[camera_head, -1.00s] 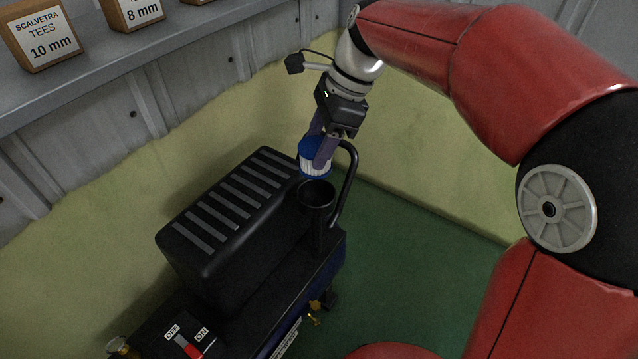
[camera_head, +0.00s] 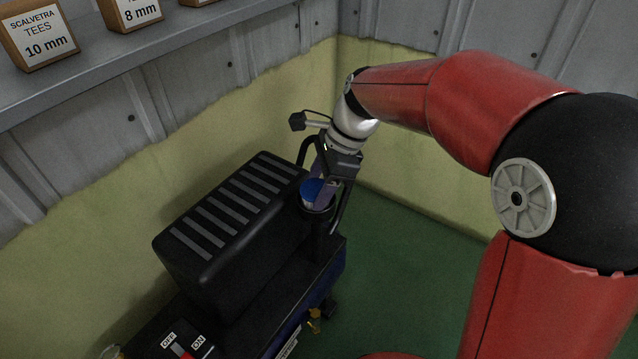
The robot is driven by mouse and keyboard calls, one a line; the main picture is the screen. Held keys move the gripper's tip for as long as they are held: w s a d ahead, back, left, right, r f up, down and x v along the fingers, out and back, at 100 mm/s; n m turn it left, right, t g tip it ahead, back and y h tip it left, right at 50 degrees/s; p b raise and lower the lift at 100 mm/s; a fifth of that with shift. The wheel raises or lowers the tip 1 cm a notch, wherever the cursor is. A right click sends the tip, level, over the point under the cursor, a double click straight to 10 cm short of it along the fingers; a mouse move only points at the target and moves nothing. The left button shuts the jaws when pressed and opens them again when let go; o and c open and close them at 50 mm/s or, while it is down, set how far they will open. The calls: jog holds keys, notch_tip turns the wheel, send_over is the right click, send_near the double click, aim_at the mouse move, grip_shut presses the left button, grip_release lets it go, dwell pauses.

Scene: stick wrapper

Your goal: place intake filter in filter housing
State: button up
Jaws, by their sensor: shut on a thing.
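The intake filter (camera_head: 311,188) shows its blue top at the mouth of the filter housing. Its white pleated side is mostly hidden, and it appears to sit down inside the housing's rim. The filter housing (camera_head: 318,222) is a black upright cup on the right end of the black machine. My gripper (camera_head: 322,192) points down over the housing and is shut on the filter. The fingers hide part of the filter, so I cannot tell whether it touches the bottom of the cup.
The black ribbed machine cover (camera_head: 232,215) stands just left of the housing. A grey shelf (camera_head: 90,85) with labelled boxes (camera_head: 42,42) runs along the wall. Green floor (camera_head: 400,260) is free at the right.

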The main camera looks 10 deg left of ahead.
jog(key=o, duration=1)
jog(key=shift+f, duration=0.1)
jog(key=shift+c, duration=0.2)
jog(key=p+v, duration=0.2)
jog(key=v, duration=1)
jog(key=s+d+f+n+t+h, duration=0.2)
jog(key=s+d+n+t, duration=0.1)
jog(key=s+d+n, duration=0.3)
jog(key=s+d+f+n+t+h, duration=0.2)
jog(key=s+d+n+t, duration=0.2)
jog(key=d, duration=1.1)
jog(key=s+n, duration=0.3)
jog(key=s, duration=0.3)
jog(key=shift+s+f, duration=0.25)
jog(key=shift+s, duration=0.15)
jog(key=shift+d, duration=0.1)
